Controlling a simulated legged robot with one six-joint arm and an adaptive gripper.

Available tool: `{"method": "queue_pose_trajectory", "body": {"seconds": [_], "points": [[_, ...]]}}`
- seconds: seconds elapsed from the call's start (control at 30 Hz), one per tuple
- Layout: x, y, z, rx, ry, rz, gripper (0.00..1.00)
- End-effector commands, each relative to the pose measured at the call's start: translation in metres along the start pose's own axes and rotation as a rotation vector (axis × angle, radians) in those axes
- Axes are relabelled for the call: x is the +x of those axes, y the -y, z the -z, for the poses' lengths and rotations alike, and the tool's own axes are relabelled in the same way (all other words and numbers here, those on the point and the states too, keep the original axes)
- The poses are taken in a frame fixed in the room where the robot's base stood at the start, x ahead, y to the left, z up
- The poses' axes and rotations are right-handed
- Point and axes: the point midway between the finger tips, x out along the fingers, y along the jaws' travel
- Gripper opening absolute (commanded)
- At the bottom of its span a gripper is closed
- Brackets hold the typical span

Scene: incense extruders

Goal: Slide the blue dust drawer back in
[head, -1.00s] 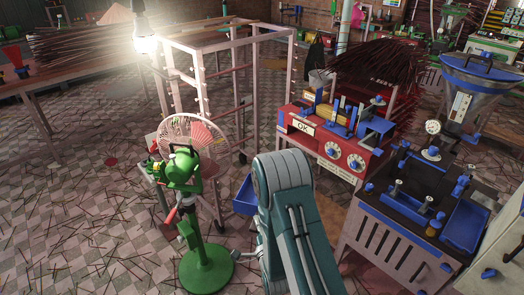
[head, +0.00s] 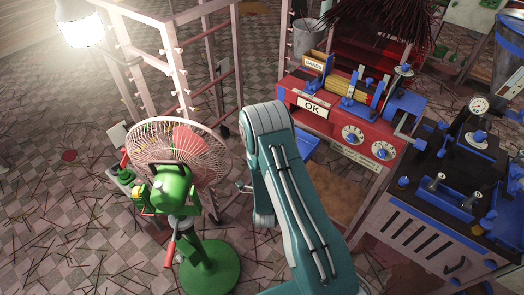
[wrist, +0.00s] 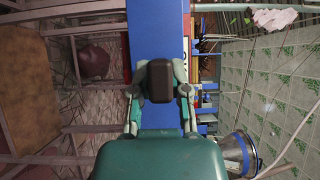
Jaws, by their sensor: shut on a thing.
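The blue dust drawer (wrist: 157,30) fills the middle of the wrist view as a long flat blue strip. In the head view a blue part of it (head: 304,144) shows beside my arm, below the OK sign of the red machine (head: 330,123). My gripper (wrist: 161,77) is shut on a dark block in front of the blue face, which appears to be the drawer's handle. In the head view my arm hides the gripper and most of the drawer. How far the drawer stands out cannot be told.
A green fan (head: 175,185) stands left of my arm on a round base. A pink metal rack (head: 175,60) stands behind it. A dark-topped machine (head: 450,190) stands at the right. Thin sticks litter the tiled floor.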

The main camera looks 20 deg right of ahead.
Motion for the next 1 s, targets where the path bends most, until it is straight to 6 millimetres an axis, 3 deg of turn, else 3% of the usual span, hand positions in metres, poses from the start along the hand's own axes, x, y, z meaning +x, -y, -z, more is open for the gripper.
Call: {"method": "queue_pose_trajectory", "body": {"seconds": [1.0], "points": [[0.036,-0.004,0.026,-0.002,-0.024,0.003,0.00]]}}
